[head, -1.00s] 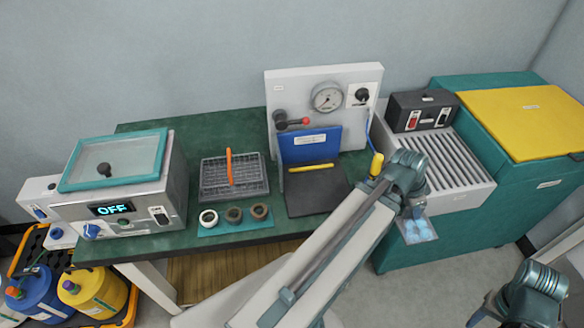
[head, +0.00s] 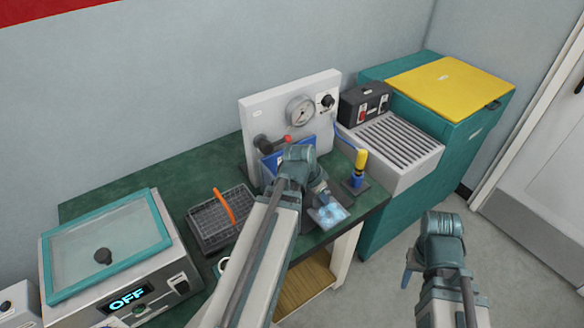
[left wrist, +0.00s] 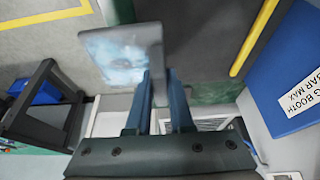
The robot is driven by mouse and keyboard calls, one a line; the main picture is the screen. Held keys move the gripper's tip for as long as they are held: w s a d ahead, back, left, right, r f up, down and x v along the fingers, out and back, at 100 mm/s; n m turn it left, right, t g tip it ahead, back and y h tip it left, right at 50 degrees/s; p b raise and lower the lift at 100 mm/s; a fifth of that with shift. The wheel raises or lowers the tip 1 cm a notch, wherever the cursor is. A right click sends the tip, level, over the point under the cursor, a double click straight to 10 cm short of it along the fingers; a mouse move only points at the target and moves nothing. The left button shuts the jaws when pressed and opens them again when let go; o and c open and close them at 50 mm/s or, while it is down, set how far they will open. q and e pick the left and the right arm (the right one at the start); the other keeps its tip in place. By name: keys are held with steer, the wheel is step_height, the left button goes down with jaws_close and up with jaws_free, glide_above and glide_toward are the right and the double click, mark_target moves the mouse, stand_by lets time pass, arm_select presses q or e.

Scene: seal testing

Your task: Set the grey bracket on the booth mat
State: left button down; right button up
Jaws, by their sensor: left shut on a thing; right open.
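My left gripper (head: 317,192) is shut on the grey bracket (head: 328,213), a flat plate with a pale blue, cloudy face. The bracket also shows in the left wrist view (left wrist: 118,55), between my finger ends and clear of the blue panel. The booth mat (left wrist: 208,35) is dark grey with a yellow strip along its side. It lies beyond the bracket in the left wrist view; my arm mostly hides it in the head view. The blue booth panel (head: 272,163) stands behind my left wrist. My right gripper (head: 409,272) is partly visible, open, in front of the teal cabinet.
A gauge panel (head: 292,112) stands behind the booth. A yellow-handled tool on a stand (head: 358,172) is close to the bracket's right. A wire basket (head: 208,222) and an oven-like box (head: 110,250) stand left. A slatted unit (head: 395,140) is at right.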

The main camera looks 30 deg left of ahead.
arm_select(q)
steer(key=w+a+r+p, duration=0.1)
steer(key=w+a, duration=0.5)
steer(key=a, duration=0.4)
steer(key=shift+w+f+b, duration=0.15)
steer(key=shift+f+b, duration=1.9)
steer(key=shift+b, duration=0.15)
steer(key=shift+d, duration=0.1)
steer(key=c, duration=0.7)
jaws_free()
